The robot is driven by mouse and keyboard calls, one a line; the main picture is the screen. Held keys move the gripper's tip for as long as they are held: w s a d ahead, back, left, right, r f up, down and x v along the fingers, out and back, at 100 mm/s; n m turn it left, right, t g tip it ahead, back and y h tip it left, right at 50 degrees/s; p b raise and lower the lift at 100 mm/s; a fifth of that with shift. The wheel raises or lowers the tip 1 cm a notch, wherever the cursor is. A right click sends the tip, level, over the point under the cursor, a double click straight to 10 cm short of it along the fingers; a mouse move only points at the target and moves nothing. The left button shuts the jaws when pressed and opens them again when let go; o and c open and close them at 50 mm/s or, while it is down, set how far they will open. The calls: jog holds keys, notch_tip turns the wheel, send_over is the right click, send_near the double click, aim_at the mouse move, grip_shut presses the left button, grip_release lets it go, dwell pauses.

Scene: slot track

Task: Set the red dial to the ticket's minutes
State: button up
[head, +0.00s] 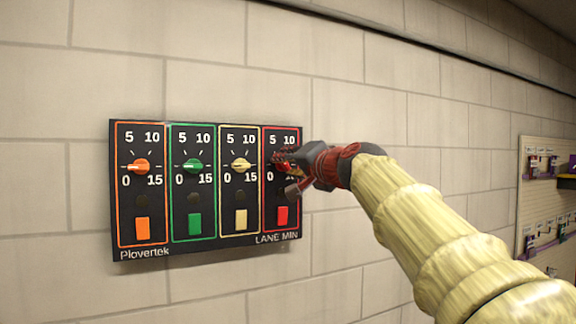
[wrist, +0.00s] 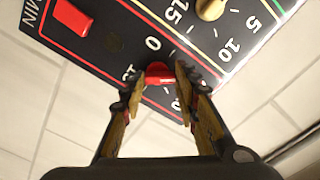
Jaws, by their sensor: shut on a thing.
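The red dial (wrist: 160,74) is on the red-bordered lane at the right end of a black wall panel (head: 186,248). Its scale has the numbers 0, 5, 10 and 15. My gripper (wrist: 158,92) is shut on the red dial, with one finger on each side of it in the wrist view. In the head view my gripper (head: 284,163) covers most of the dial and part of its scale. The dial's pointer direction is hard to tell. No ticket can be made out in either view.
Orange (head: 136,166), green (head: 192,166) and cream (head: 241,165) dials sit left of the red lane. A red block (head: 283,215) is below the red dial. A pegboard with hanging items (head: 535,225) is at the far right. Bare wall lies between.

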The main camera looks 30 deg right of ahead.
jog(key=shift+m, duration=0.6)
jog(key=o, duration=1.1)
jog(key=shift+o, duration=0.3)
jog(key=s, duration=1.2)
